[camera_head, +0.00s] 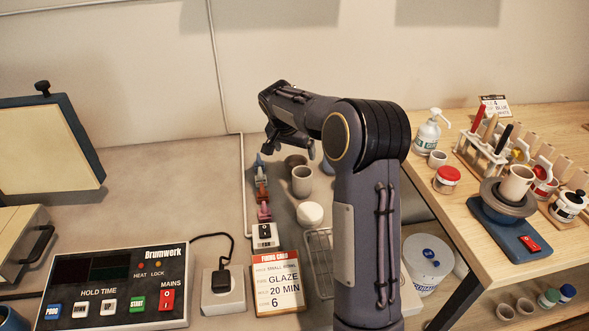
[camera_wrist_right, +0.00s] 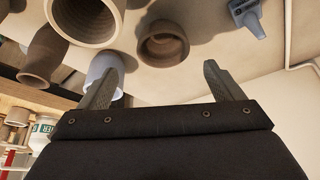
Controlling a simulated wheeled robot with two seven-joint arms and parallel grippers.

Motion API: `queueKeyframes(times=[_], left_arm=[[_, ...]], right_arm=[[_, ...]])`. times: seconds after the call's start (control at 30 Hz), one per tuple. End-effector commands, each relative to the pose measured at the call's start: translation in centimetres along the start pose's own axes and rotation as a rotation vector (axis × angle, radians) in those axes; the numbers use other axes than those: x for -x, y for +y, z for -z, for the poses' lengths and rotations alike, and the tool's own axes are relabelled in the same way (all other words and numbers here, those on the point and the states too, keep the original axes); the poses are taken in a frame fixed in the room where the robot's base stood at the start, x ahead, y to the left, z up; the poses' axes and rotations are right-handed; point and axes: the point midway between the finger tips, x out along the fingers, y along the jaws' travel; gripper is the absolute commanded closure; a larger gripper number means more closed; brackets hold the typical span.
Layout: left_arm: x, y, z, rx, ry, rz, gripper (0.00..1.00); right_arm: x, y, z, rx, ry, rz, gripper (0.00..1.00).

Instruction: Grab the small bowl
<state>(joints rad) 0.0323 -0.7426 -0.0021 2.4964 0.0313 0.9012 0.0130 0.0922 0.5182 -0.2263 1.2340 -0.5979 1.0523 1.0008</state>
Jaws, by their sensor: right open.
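A small brown bowl (camera_wrist_right: 163,43) shows in the right wrist view, its open mouth facing the camera. It sits on the counter, just beyond and between the fingertips of my right gripper (camera_wrist_right: 163,68). The gripper is open, its fingers apart with nothing between them, and a gap to the bowl seems to remain. In the head view, my right gripper (camera_head: 288,146) hangs over the counter, and a brownish bowl (camera_head: 296,160) is partly hidden just below it. My left gripper is not in view.
A grey cup (camera_head: 302,181) and a white round pot (camera_head: 310,214) stand near the bowl. In the wrist view, a larger brown pot (camera_wrist_right: 85,22) and a pale cup (camera_wrist_right: 104,66) are close on the left.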

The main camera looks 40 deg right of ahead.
Motion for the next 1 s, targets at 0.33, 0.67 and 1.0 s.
queueKeyframes(times=[0.33,0.67,1.0], left_arm=[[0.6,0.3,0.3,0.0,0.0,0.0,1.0],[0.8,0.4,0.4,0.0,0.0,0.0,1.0],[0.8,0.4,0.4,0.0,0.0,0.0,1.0]], right_arm=[[-4.2,-0.1,-0.2,-0.001,-0.003,-0.003,0.13],[-7.3,-0.3,-0.3,-0.001,-0.001,0.001,0.13],[-7.3,-0.3,-0.3,0.0,-0.001,0.001,0.35]])
